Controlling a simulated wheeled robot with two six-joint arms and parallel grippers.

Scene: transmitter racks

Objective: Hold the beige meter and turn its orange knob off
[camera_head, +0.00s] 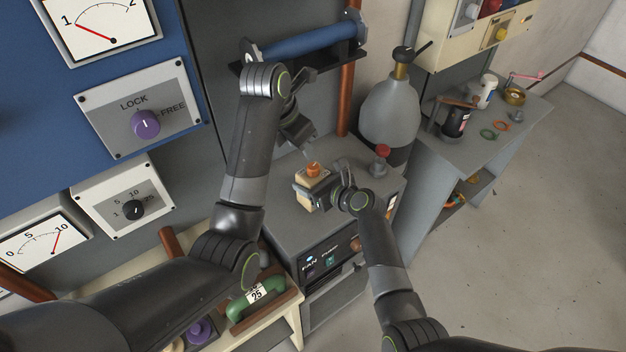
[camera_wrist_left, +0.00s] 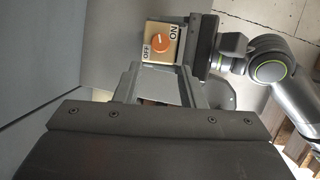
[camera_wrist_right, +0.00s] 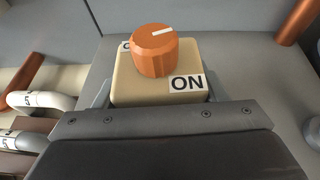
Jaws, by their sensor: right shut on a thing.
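The beige meter (camera_head: 316,183) is a small box on top of the grey cabinet. Its orange knob (camera_head: 313,168) faces up, with a white pointer line. In the right wrist view the knob (camera_wrist_right: 155,52) has its line toward the right, and an ON label (camera_wrist_right: 187,82) is at the near right corner. The left wrist view shows an OFF label (camera_wrist_left: 146,53) too. My right gripper (camera_head: 318,192) is shut on the meter's sides. My left gripper (camera_head: 311,145) is open above and behind the knob, its fingers apart and empty, pointing down toward it.
A red-topped grey object (camera_head: 381,160) stands on the cabinet (camera_head: 290,222) right of the meter. A grey tank (camera_head: 390,108) stands behind. A blue-handled bar (camera_head: 305,42) is on the rack above my left gripper. A side table (camera_head: 500,120) holds several small items.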

